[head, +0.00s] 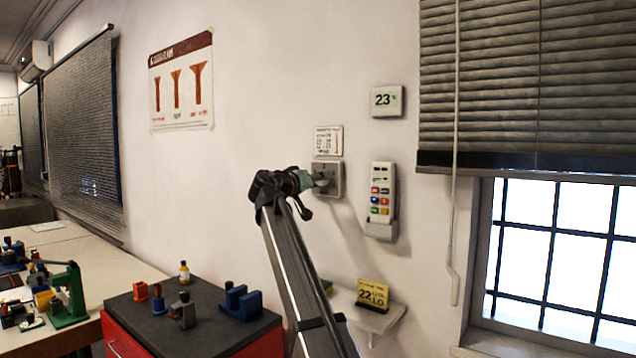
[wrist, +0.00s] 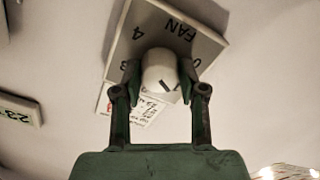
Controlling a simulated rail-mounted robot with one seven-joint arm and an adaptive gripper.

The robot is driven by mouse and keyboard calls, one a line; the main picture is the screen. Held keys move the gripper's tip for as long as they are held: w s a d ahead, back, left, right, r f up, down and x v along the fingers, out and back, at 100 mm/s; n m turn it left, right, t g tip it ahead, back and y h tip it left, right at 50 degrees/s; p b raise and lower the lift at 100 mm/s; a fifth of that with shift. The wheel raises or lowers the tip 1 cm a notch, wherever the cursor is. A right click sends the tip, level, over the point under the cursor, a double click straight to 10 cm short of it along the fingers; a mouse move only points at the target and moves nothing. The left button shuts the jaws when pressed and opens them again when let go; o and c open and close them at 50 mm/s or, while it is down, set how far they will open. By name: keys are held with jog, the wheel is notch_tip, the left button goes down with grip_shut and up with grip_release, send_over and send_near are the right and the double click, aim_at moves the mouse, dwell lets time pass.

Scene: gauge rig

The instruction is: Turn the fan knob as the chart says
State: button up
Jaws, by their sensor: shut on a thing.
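The fan knob (wrist: 160,72) is a white round knob on a square plate (wrist: 207,43) marked FAN, turned askew in the wrist view. A short dark mark lies on the knob's face. My gripper (wrist: 158,80) is shut on the knob, one finger on each side. In the head view my gripper (head: 312,181) is at the wall plate (head: 335,167). The chart (head: 328,141) hangs just above the plate; its small print is too blurred to read fully.
A display (head: 387,101) reads 23. A remote in a holder (head: 381,190) hangs right of the plate. Below, a small shelf (head: 362,315) bears a yellow-topped sign (head: 373,294) reading 22 LO. A dark-topped cabinet (head: 215,320) with small objects stands left of my arm.

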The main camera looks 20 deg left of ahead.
jog(key=o, duration=1.1)
jog(key=shift+w, duration=0.1)
jog(key=shift+o, duration=0.2)
jog(key=shift+s, duration=0.2)
jog(key=v, duration=1.1)
jog(key=shift+s, duration=0.35)
jog(key=shift+a, duration=0.15)
